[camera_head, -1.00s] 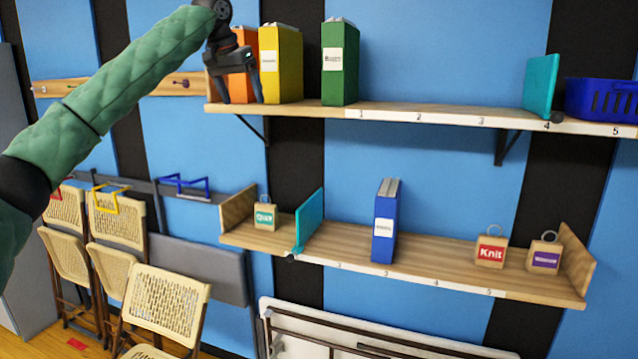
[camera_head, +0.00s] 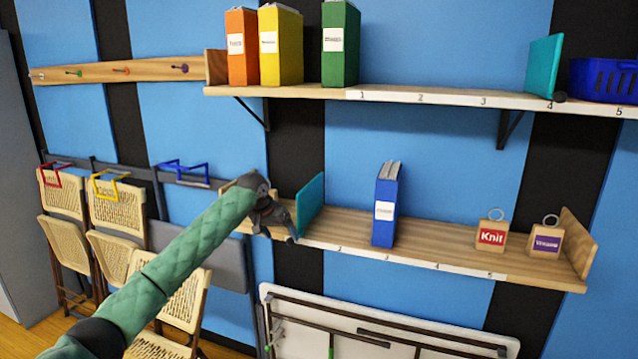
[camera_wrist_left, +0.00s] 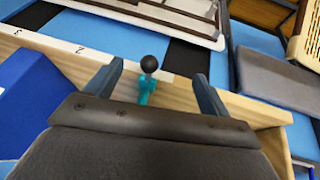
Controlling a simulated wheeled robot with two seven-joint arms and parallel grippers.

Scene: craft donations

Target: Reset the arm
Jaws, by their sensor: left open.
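My left gripper (camera_head: 276,230) is in front of the left end of the lower shelf (camera_head: 340,228) in the head view, next to the teal divider (camera_head: 311,204). It is open and empty. In the left wrist view its two fingers (camera_wrist_left: 158,90) stand apart, with the divider's black knob (camera_wrist_left: 149,63) and teal clamp (camera_wrist_left: 146,88) between them in the picture; I cannot tell how near they are. My left arm hides the left end of the lower shelf in the head view. My right gripper is not in view.
The lower shelf holds a blue binder (camera_head: 385,209), a Knit tag block (camera_head: 491,234) and a purple-labelled block (camera_head: 545,240). Orange (camera_head: 242,58), yellow (camera_head: 281,55) and green (camera_head: 340,50) binders stand on the upper shelf. Chairs (camera_head: 62,205) hang at the left.

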